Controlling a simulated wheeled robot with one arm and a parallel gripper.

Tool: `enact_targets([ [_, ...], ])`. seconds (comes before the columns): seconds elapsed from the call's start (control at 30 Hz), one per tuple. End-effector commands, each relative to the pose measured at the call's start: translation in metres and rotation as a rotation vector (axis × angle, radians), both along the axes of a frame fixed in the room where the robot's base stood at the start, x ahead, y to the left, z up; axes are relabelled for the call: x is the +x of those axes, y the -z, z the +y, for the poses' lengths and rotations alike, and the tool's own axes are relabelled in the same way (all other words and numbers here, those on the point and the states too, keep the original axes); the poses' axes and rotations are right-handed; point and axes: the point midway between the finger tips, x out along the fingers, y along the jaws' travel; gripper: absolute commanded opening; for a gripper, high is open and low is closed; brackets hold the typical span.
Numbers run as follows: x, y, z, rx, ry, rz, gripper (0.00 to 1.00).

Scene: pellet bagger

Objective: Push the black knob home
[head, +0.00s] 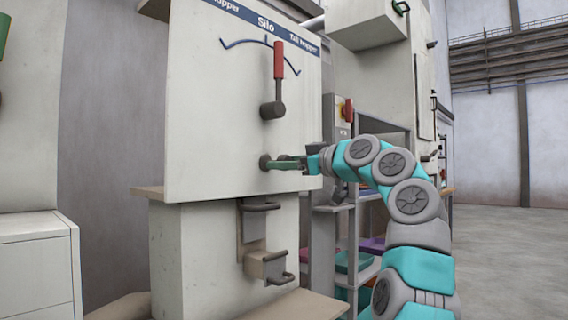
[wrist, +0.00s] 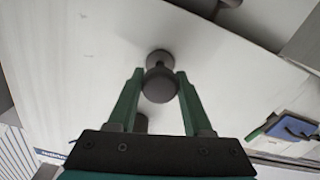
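The black knob (wrist: 160,85) is a dark round ball on a short stem with a round collar (wrist: 159,58) against the pale panel. In the wrist view it sits between the two green fingers of my gripper (wrist: 160,76), near their tips, and fills the gap. The fingers look shut on its sides. In the head view my gripper (head: 284,162) reaches the panel from the right, level with the knob's dark collar (head: 265,162). The fingers hide most of the knob there. A length of stem shows between ball and panel in the wrist view.
A red-handled lever (head: 279,62) hangs on the Silo panel (head: 215,110) above the knob. Bracketed handles (head: 268,264) stick out below. A shelf with coloured bins (head: 354,262) stands behind my arm. Open floor (head: 510,245) lies at right.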

Motion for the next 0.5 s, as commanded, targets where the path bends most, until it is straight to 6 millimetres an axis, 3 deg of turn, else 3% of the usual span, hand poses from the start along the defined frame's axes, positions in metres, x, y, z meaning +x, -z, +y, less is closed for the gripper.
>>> enact_targets([
  [0.07, 0.0, 0.0, 0.0, 0.0, 0.0, 0.0, 0.4],
  [0.4, -0.0002, -0.0002, 0.0, 0.0, 0.0, 0.0, 0.02],
  [0.5, -0.0001, -0.0001, 0.0001, 0.0, 0.0, 0.0, 0.0],
])
